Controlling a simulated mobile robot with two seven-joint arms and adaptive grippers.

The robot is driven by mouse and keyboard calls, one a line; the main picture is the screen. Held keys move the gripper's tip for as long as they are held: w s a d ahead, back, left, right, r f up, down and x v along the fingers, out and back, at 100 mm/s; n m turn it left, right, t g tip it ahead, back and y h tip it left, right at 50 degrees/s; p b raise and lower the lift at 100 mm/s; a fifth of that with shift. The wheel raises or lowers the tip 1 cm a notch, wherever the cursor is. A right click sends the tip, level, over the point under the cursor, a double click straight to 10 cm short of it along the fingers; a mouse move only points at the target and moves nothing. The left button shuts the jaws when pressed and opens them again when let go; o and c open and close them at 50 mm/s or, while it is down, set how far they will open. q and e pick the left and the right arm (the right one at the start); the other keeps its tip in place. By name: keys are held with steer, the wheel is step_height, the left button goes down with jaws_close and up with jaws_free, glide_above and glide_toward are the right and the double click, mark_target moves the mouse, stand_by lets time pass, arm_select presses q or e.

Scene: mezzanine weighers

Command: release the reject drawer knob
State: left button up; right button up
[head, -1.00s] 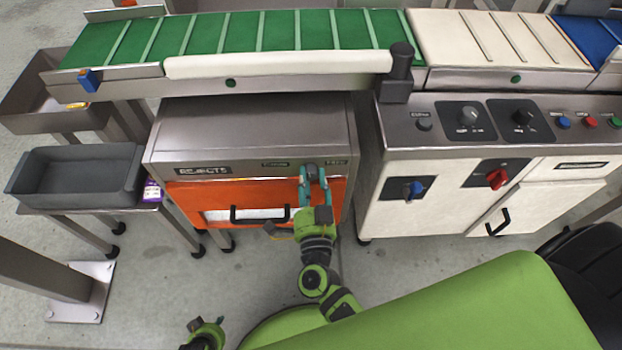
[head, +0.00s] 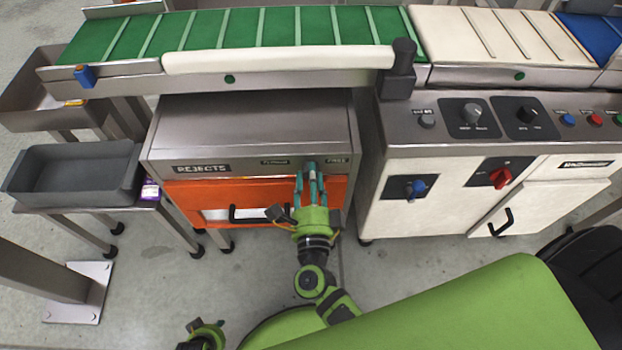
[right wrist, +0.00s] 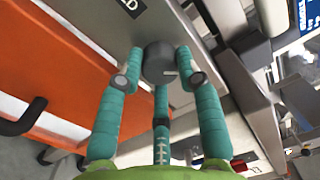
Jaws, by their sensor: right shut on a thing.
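The reject drawer knob (right wrist: 159,62) is a dark grey round knob with a pale pointer line, seen in the right wrist view on the grey panel above the orange front. My right gripper (head: 310,172) has its teal fingers at the upper right of the rejects cabinet (head: 250,122). In the right wrist view its fingers (right wrist: 159,78) close around the knob's sides. In the head view the fingers largely hide the knob. The orange drawer front (head: 185,194) sits below, flush with the cabinet. My left gripper (head: 205,335) is low at the bottom edge, only partly seen; its fingers cannot be made out.
A black bar handle (head: 232,215) sticks out of the orange front, left of my right gripper. A control cabinet (head: 440,200) with knobs stands to the right. A grey tray (head: 75,150) sits on a stand at left. The conveyor (head: 230,30) runs behind.

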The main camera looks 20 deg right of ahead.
steer(key=shift+m, duration=0.4)
steer(key=shift+a, duration=0.1)
steer(key=o, duration=1.1)
steer(key=shift+o, duration=0.2)
steer(key=v, duration=1.2)
